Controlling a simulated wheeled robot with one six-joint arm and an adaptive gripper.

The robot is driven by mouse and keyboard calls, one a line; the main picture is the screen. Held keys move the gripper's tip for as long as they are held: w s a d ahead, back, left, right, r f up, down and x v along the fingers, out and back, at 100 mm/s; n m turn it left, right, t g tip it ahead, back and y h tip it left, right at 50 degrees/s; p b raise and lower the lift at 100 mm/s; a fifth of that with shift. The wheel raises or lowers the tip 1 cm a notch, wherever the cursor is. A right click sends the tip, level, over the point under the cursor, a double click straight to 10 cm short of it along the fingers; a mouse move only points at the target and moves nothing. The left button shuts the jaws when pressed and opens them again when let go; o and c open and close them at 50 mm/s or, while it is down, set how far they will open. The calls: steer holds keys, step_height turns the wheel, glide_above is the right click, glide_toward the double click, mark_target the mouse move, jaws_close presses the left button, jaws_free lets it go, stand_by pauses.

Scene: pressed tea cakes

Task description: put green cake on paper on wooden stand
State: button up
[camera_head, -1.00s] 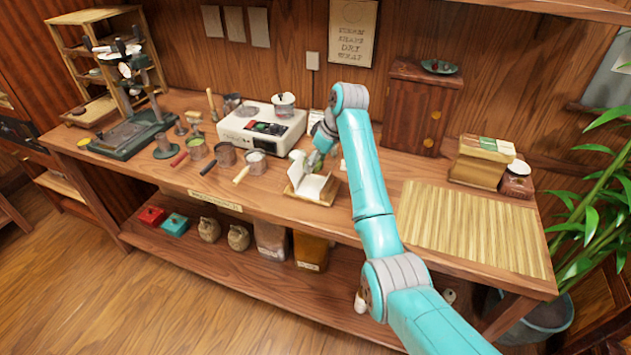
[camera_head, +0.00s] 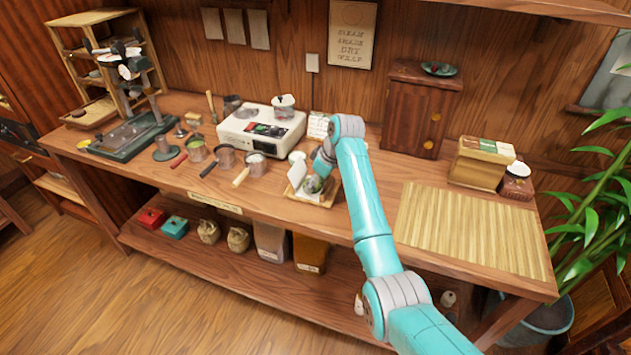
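The wooden stand (camera_head: 327,201) is near the front of the bench, with white paper (camera_head: 297,174) on it; one flap of the paper stands up at the left. My gripper (camera_head: 314,184) is low over the stand and covers much of the paper. A small greenish patch shows at the fingertips, and it looks like the green cake, partly hidden. I cannot tell whether the fingers hold it or whether it touches the paper.
A bamboo mat (camera_head: 470,228) lies empty at the right. A small cabinet (camera_head: 415,108) stands at the back.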

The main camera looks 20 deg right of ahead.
steer(key=shift+o, duration=1.2)
steer(key=shift+r, duration=0.15)
steer(key=v, duration=1.2)
steer(key=shift+a, duration=0.15)
